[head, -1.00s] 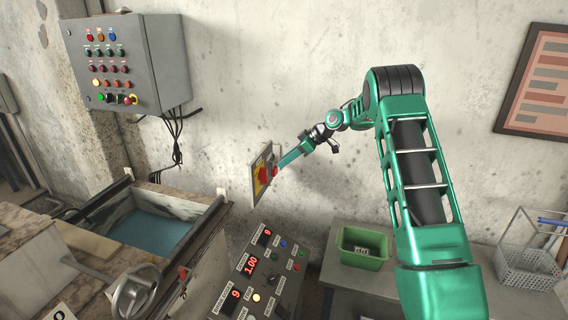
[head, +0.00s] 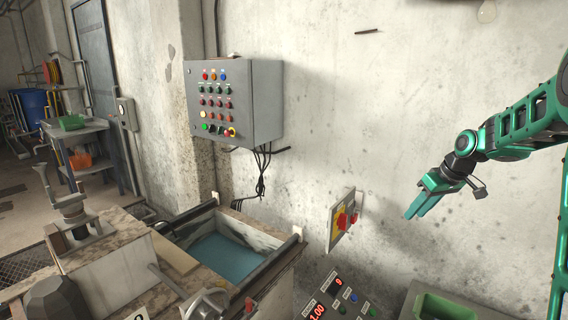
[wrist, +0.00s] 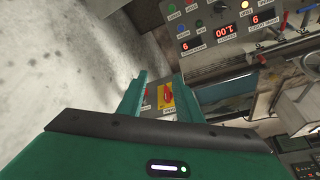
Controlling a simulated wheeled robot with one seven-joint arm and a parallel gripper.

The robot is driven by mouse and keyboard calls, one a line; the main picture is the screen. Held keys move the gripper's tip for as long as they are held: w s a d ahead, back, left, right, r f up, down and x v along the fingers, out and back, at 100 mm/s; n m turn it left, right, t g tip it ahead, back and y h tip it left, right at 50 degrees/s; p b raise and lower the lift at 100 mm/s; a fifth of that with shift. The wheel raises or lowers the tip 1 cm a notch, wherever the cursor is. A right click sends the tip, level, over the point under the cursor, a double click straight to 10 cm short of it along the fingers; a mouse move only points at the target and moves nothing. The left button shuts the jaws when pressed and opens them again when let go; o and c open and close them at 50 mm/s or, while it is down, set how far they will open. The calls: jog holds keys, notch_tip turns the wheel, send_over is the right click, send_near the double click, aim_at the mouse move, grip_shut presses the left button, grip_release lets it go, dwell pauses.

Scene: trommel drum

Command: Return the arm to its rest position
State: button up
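My green arm is raised at the right of the head view, its upper part cut off by the picture edge. My gripper (head: 418,205) hangs in front of the wall, pointing down and left, with nothing in it. In the wrist view its two fingers (wrist: 159,82) stand apart with a gap between them. A yellow switch plate with a red knob (head: 341,217) is on the wall, left of my gripper and clear of it. In the wrist view the switch (wrist: 167,96) shows beyond the fingers.
A grey control box (head: 235,100) with coloured buttons hangs on the wall at the left. A console with red digits (head: 318,310) stands below the switch. A green bin (head: 445,306) sits at the lower right. A water trough (head: 228,255) lies lower left. Wall space around my gripper is clear.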

jog(key=s+m+g+h, duration=0.2)
jog(key=s+m, duration=0.8)
jog(key=s, duration=3.3)
jog(key=shift+s+d+f+g, duration=0.25)
jog(key=shift+f+g, duration=0.2)
jog(key=shift+g, duration=0.65)
jog(key=shift+w, duration=0.2)
jog(key=shift+w+f, duration=0.25)
jog(key=shift+w, duration=0.25)
jog(key=shift+c, duration=0.6)
